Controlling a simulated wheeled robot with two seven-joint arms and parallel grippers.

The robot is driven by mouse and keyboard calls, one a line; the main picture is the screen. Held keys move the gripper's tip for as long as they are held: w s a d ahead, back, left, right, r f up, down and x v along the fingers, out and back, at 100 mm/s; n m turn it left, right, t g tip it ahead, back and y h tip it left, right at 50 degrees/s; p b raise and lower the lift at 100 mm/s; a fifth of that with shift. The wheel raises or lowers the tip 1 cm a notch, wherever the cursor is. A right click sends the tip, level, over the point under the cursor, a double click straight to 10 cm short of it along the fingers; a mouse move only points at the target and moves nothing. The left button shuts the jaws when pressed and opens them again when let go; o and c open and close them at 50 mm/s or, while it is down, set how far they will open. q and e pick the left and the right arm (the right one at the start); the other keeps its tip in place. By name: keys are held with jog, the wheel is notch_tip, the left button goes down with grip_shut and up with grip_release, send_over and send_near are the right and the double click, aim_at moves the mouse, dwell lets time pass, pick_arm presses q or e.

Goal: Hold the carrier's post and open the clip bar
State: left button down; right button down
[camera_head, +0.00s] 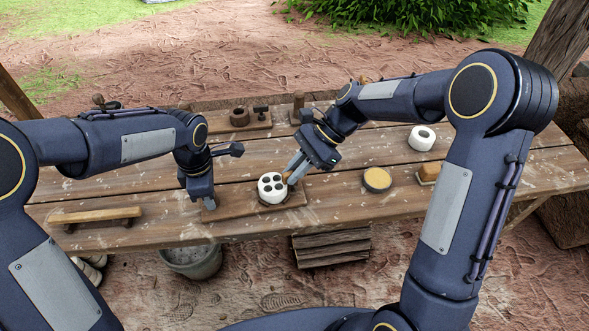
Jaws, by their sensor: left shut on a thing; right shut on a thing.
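A white round block (271,188) with several dark holes in its top sits on a thin wooden board (295,202), the carrier, near the table's front edge. My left gripper (210,203) points down at the board's left end and is shut on the carrier's post, which its fingers hide. My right gripper (291,177) reaches in from the upper right and is shut on a small brown bar (287,181) beside the white block. This looks like the clip bar, and it is mostly hidden by the fingers.
A wooden bar on feet (95,215) lies at the left of the plank table. A round yellow-topped dish (377,180), a white ring (422,138) and a brown block (429,172) stand to the right. A board with a dark ring (240,117) is behind. A bucket (192,262) stands below.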

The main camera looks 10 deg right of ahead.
jog(key=n+g+h, duration=0.1)
jog(key=n+g, duration=0.1)
jog(key=n, duration=0.1)
jog(key=shift+n+g, duration=0.3)
jog(key=shift+n, duration=0.1)
jog(key=n+g+h, duration=0.2)
jog(key=n, duration=0.1)
jog(key=shift+n, duration=0.3)
jog(key=n+g+h, duration=0.1)
jog(key=n+h, duration=0.1)
jog(key=n, duration=0.1)
jog(key=shift+n+h, duration=0.3)
jog(key=shift+n+g+h, duration=0.5)
jog(key=shift+n+h, duration=0.9)
jog(key=shift+n, duration=0.5)
jog(key=c, duration=1.7)
grip_release()
